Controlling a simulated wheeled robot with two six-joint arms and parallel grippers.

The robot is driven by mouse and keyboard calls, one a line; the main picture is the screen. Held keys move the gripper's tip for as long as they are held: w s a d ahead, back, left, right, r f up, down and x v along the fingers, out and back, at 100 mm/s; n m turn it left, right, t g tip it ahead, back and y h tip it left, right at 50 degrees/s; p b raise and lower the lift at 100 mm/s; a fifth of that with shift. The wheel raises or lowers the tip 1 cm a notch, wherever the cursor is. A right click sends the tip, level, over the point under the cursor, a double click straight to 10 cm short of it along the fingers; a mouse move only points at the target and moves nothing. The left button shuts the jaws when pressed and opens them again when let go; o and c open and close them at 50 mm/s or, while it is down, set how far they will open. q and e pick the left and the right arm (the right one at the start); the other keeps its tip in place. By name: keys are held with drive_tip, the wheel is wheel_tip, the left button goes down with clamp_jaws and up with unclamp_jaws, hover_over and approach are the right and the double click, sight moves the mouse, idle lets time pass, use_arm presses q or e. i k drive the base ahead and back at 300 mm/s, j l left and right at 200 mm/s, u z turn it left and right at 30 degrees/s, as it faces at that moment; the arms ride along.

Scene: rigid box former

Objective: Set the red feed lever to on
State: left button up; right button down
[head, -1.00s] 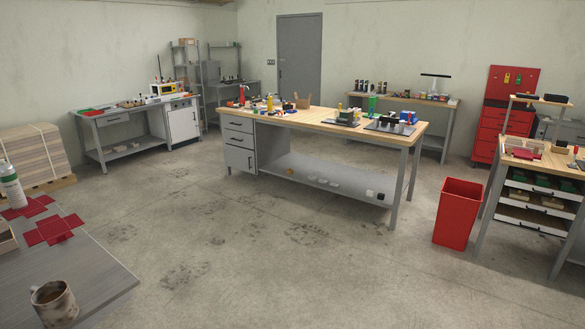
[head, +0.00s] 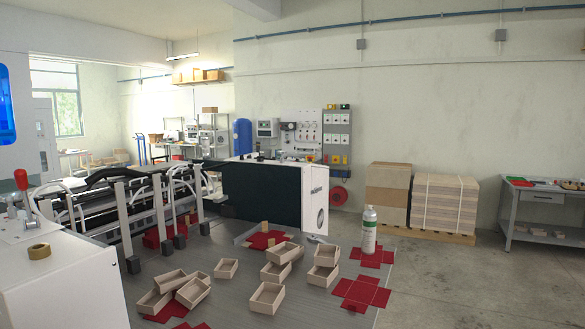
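A lever with a red knob (head: 21,180) stands on top of a white machine housing (head: 60,285) at the left edge of the head view. It looks close to upright. No on or off marking can be read from here, and I cannot tell for certain that it is the feed lever. Neither of my grippers shows in the head view.
A tape roll (head: 38,251) lies on the white housing. Stacked board (head: 444,203) stands on a pallet behind. The floor at right (head: 470,285) is clear.

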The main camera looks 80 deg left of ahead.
sight(20, 174)
drive_tip(key=i+u, duration=0.2)
drive_tip(key=u, duration=1.5)
